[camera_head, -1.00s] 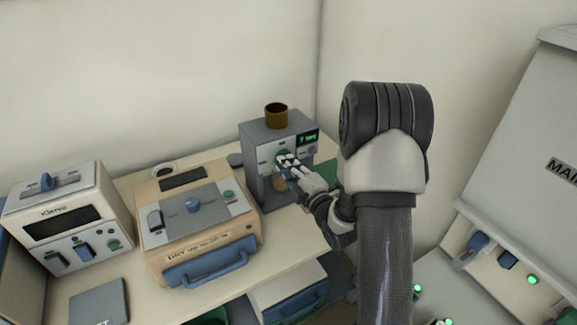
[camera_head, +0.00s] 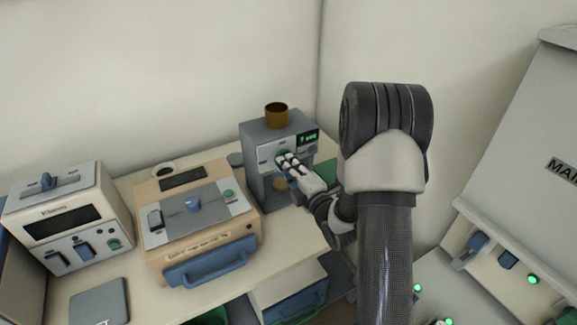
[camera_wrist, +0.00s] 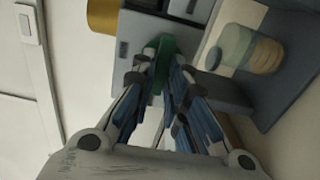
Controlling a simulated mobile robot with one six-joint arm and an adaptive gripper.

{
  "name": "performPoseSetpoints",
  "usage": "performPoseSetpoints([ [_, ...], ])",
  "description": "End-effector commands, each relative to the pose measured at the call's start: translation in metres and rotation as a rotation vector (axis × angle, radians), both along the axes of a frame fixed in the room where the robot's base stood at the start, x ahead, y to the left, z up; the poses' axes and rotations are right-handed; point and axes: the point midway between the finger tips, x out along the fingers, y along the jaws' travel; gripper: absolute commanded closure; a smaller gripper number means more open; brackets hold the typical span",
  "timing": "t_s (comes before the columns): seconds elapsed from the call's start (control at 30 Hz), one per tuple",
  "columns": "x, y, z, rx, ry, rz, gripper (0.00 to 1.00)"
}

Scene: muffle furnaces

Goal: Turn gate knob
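A grey machine (camera_head: 258,140) with a lit green display stands at the back right of the bench. A green knob (camera_wrist: 163,62) is on its front and appears in the wrist view between my fingertips. My gripper (camera_head: 287,163) is at the machine's front panel, and its fingers close in on the knob from both sides. It also shows in the wrist view (camera_wrist: 162,62), where the fingers seem to touch the knob. In the head view my fingers hide most of the knob. I cannot tell which way the knob is turned.
A brown cup (camera_head: 276,114) sits on top of the machine. A beige box with a blue handle (camera_head: 196,226) and a white furnace (camera_head: 66,214) stand to the left. A pale jar-like container (camera_wrist: 240,50) sits in the machine's recess. The wall is close behind.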

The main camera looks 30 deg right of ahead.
Motion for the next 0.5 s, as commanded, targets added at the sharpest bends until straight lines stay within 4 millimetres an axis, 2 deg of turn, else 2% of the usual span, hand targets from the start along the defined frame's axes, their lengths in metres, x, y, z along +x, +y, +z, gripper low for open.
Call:
performPoseSetpoints([
  [0.23, 0.0, 0.0, 0.0001, 0.001, 0.0, 0.0, 0.68],
  [0.5, -0.0001, 0.0, 0.0001, 0.002, 0.0, 0.0, 0.68],
])
